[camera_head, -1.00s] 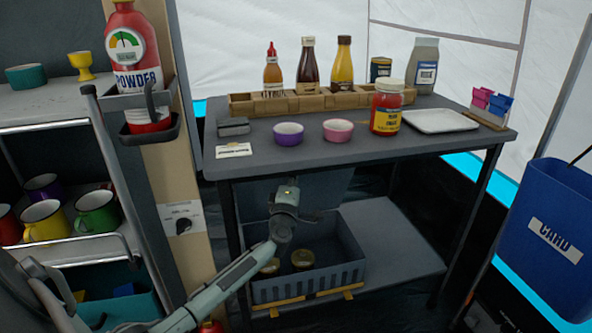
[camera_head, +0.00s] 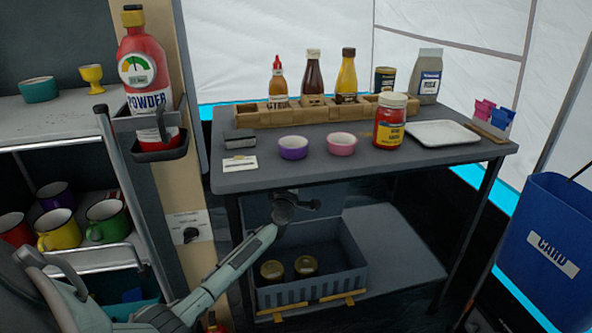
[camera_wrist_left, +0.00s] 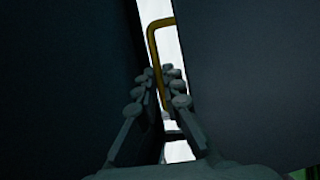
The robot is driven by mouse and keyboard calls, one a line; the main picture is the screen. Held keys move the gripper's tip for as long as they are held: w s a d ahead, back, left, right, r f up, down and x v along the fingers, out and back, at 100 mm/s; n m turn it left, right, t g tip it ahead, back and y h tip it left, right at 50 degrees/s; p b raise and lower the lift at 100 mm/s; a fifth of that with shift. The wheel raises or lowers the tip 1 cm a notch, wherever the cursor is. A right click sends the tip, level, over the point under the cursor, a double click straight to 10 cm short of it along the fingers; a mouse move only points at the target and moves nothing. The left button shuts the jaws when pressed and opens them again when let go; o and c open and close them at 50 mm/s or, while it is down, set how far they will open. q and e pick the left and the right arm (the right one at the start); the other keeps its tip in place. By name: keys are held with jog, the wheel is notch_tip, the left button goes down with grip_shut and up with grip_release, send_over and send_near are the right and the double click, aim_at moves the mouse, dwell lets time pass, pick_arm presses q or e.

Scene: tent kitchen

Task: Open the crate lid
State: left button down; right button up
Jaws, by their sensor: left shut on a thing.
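The grey crate (camera_head: 352,262) stands on the lower shelf under the table, with its top open and two jars inside. Its lid (camera_head: 258,208) is a blue-grey panel standing raised at the back of the crate, partly hidden by my arm and the tabletop. My left gripper (camera_head: 302,204) is above the crate, just under the table edge. In the left wrist view my left gripper (camera_wrist_left: 163,75) is shut on a thin yellow handle (camera_wrist_left: 152,45), between two dark surfaces. My right gripper is not in view.
The tabletop (camera_head: 440,160) is close above my left gripper and carries bottles, bowls and a tray. A table leg (camera_head: 470,220) stands to the right. A shelf unit with mugs is at the left, and a blue bin (camera_head: 545,235) at the right. The lower shelf right of the crate is clear.

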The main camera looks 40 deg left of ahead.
pick_arm(q)
jog(key=shift+r, duration=0.1)
jog(key=c, duration=1.9)
grip_release()
jog(key=v, duration=1.2)
